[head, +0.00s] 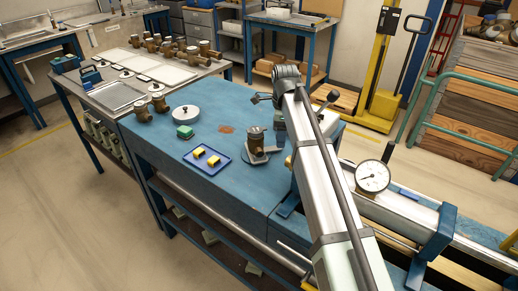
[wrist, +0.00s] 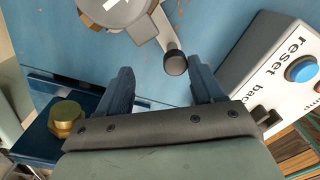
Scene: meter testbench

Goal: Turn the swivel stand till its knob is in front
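The swivel stand (head: 258,159) is a grey disc on the blue bench, with a brass meter (head: 256,141) standing on it. Its short grey bar points right, toward my arm, in the head view. In the wrist view the bar (wrist: 160,22) ends in a dark round knob (wrist: 174,64). My gripper (wrist: 160,66) is open, its two blue-grey fingers well apart. The knob shows between the fingertips, nearer the right finger, and I see no grip on it. In the head view my arm hides the fingers and the knob.
A white box (wrist: 270,70) with a blue button stands close to the right finger. A brass hex piece (wrist: 66,117) on a blue plate is at the left. A blue tray (head: 208,171) with yellow blocks lies left of the stand. A dial gauge (head: 372,177) is at the right.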

